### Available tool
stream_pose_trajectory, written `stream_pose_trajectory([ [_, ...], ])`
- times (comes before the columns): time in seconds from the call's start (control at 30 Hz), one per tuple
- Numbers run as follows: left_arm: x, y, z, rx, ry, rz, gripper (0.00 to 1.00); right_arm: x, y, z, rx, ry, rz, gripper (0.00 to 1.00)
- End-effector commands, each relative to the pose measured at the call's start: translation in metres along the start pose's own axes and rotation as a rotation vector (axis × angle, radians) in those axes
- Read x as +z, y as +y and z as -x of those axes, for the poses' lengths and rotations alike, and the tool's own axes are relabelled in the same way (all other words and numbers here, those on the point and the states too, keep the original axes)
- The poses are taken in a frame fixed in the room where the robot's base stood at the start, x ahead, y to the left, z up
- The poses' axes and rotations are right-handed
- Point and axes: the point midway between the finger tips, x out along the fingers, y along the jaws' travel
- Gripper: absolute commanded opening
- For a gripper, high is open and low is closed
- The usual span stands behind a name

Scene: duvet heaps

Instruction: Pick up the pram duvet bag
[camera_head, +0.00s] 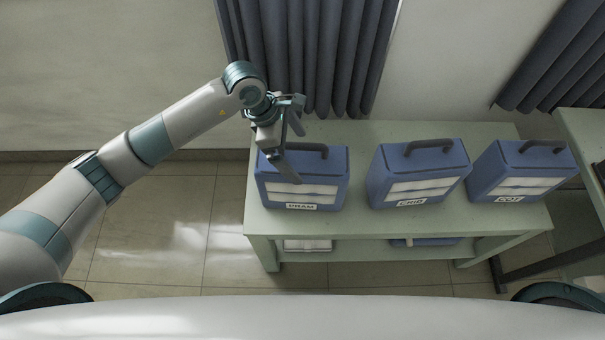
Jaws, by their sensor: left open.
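The pram duvet bag (331,186) is a blue case with a white window, a dark top handle and a label reading PRAM. It stands at the left end of the pale green table (385,223). My left gripper (292,150) is open above the left part of this bag, near the left end of its handle (313,150). The gripper hides part of the bag's top and front. I cannot tell whether it touches the bag. My right gripper is not in view.
A blue bag labelled CRIB (417,187) stands in the middle of the table, and one labelled COT (520,183) stands at right. More items lie on the lower shelf. Dark curtains (305,50) hang behind. Another table (585,135) is at far right.

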Motion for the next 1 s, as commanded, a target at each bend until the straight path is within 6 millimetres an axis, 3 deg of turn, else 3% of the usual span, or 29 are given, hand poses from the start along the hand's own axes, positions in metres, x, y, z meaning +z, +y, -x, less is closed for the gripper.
stream_pose_trajectory([
  [0.57, -0.001, 0.001, -0.010, -0.001, 0.001, 0.002, 1.00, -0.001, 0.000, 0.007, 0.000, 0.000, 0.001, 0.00],
  [0.8, -0.005, 0.004, -0.033, -0.002, 0.000, 0.003, 1.00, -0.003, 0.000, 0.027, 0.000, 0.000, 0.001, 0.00],
  [1.0, -0.006, 0.005, -0.055, 0.000, 0.001, 0.001, 1.00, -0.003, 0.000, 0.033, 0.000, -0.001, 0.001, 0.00],
])
